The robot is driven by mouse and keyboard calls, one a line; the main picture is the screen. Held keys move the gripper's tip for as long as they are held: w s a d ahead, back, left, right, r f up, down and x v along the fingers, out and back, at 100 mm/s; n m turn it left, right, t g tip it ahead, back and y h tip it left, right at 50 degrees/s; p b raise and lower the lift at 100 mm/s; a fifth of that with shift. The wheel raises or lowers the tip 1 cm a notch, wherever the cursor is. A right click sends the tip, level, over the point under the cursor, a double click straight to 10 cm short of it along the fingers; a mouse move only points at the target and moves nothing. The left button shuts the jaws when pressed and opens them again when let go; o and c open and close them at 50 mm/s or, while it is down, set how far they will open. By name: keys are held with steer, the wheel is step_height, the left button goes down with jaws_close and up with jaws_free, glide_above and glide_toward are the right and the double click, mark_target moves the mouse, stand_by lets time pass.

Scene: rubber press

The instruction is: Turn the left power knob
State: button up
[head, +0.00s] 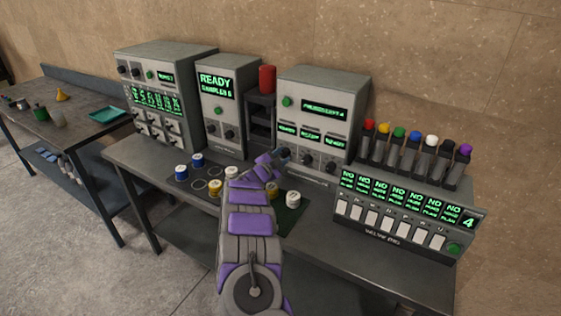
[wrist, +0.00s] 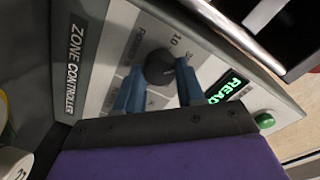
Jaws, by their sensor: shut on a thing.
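In the head view, the grey zone controller (head: 350,90) stands at the back of the bench, with a row of dark knobs under its small green displays. My gripper (head: 281,155) is at the left end of that row and hides the left knob there. In the wrist view, the left power knob (wrist: 158,67) is round and black, on a light panel with POWER lettering and dial numbers. The blue fingers of my gripper (wrist: 160,74) are shut on it, one on each side. A green READY display (wrist: 228,85) is beside it.
A green button (wrist: 265,120) is near the display in the wrist view. Jars (head: 293,199) stand on the bench close to my arm. A row of coloured bottles (head: 414,135) and a control box (head: 400,205) are at right. A sample cabinet (head: 227,95) stands left of the controller.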

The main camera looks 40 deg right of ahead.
steer(key=shift+w+r+m+b, duration=0.1)
steer(key=shift+m+b, duration=0.3)
steer(key=shift+m, duration=0.2)
steer(key=o, duration=0.8)
steer(key=shift+w, duration=0.1)
steer(key=shift+o, duration=1.2)
steer(key=shift+d, duration=0.15)
steer(key=shift+f, duration=0.2)
steer(key=p+v, duration=0.3)
steer(key=v, duration=1.4)
steer(key=shift+s, duration=0.2)
steer(key=shift+a+r, duration=0.1)
steer(key=shift+a, duration=0.1)
